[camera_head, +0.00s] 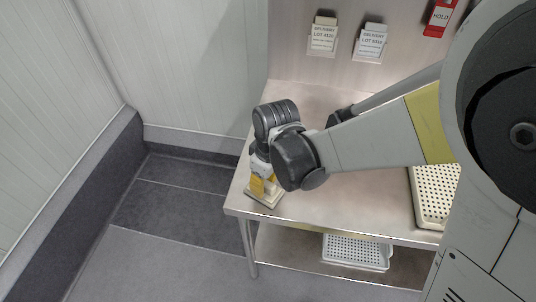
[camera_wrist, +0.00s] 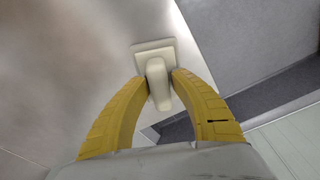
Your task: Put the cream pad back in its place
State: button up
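The cream pad (camera_head: 265,195) is a flat cream square at the near left corner of the steel table, low at the tabletop. In the wrist view the cream pad (camera_wrist: 153,52) shows its square plate and a blocky cream grip (camera_wrist: 158,82) rising from it. My gripper (camera_head: 262,184) points down over the pad, and its yellow fingers stand on both sides of the grip. In the wrist view my gripper (camera_wrist: 160,77) has its fingertips against the grip's sides. Whether the plate touches the tabletop is hard to tell.
The steel table (camera_head: 350,210) has bare room in its middle. A perforated cream tray (camera_head: 424,208) lies at its right, partly behind my arm; another tray (camera_head: 357,252) is on the lower shelf. Two delivery-lot cards (camera_head: 323,36) (camera_head: 370,42) and a red HOLD tag (camera_head: 440,17) hang on the back wall.

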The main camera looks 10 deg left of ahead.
aim_at(269, 184)
jog(key=shift+r, duration=0.1)
notch_tip(269, 184, up, 12)
jog(key=d+p, duration=0.1)
jog(key=p, duration=0.4)
jog(key=s+d+r+m+t, duration=0.1)
jog(key=d+r+m+t, duration=0.1)
jog(key=d, duration=0.6)
jog(key=s+d+r+m+t, duration=0.2)
jog(key=d+r+m, duration=0.2)
jog(key=d+m, duration=0.2)
jog(key=s+d+r+m+t+h, duration=0.1)
jog(key=s+d+r+m+t, duration=0.1)
jog(key=d, duration=0.8)
jog(key=r+m, duration=0.1)
jog(key=m, duration=0.1)
jog(key=shift+s+d+m+t, duration=0.25)
jog(key=shift+d+m+t, duration=0.05)
